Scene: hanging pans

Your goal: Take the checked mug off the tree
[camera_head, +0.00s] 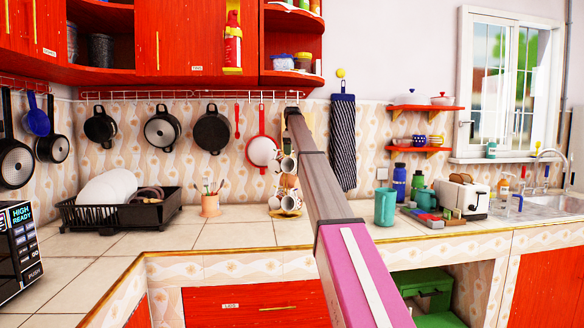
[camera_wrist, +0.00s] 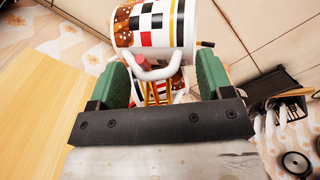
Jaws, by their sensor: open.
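The checked mug (camera_wrist: 155,25), white with black and red squares and a brown dotted part, fills the top of the wrist view. Its white handle (camera_wrist: 150,71) points toward my gripper (camera_wrist: 163,78). The two green fingers are apart, one on each side of the handle, and I cannot tell whether they touch it. Part of another mug (camera_wrist: 178,84) and some thin yellow rods show behind the handle. In the head view, mugs hang on the tree at the counter's back, one of them (camera_head: 287,164) beside my arm. My arm hides much of the tree, and my fingers are not clear there.
A utensil pot (camera_head: 210,205) and a black dish rack (camera_head: 120,212) with plates stand left of the tree. A teal cup (camera_head: 385,207) and a toaster (camera_head: 462,199) stand to the right. Pans, including a red one (camera_head: 262,151), hang behind. Bare counter lies in front.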

